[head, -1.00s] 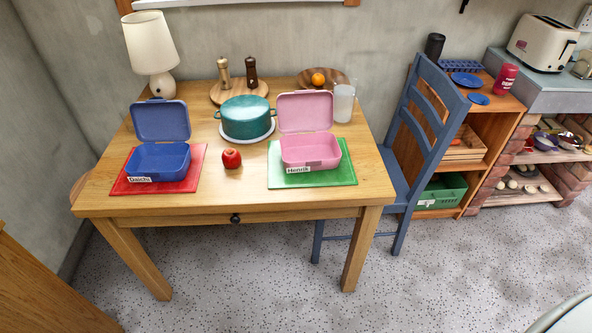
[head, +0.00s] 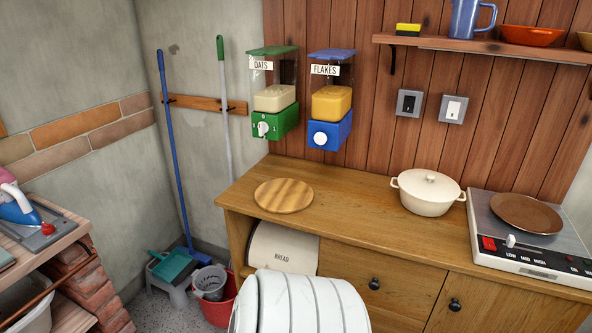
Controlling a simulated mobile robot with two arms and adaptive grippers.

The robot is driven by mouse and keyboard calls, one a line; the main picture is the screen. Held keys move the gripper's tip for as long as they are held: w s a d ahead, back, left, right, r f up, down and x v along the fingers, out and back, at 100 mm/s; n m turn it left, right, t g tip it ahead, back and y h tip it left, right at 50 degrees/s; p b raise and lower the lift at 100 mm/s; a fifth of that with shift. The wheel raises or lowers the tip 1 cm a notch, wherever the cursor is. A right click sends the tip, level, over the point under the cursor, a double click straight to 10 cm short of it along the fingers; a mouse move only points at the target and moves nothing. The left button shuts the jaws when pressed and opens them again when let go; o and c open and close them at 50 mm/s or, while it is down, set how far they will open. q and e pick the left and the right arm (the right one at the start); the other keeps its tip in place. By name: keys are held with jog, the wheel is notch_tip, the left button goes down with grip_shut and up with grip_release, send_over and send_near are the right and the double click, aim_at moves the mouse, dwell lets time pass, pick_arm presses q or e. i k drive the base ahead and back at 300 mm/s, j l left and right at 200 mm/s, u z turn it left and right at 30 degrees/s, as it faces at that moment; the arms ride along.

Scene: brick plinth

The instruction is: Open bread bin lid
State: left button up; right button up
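The cream bread bin (head: 283,250), labelled BREAD, sits in an open compartment of the wooden cabinet, under the worktop at its left end. Its rounded front lid appears shut. The lower part of the bin is hidden behind a white shape in the foreground, so its bottom edge and any handle there cannot be seen. Neither of my grippers is in view.
The worktop (head: 350,205) holds a round wooden board (head: 284,195), a cream pot (head: 428,192) and a hob (head: 520,250) with a brown pan. A red bucket (head: 218,310), a grey basket (head: 209,282) and a broom (head: 178,160) stand left of the cabinet.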

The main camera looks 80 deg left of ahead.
aim_at(275, 247)
jog(key=u, duration=2.9)
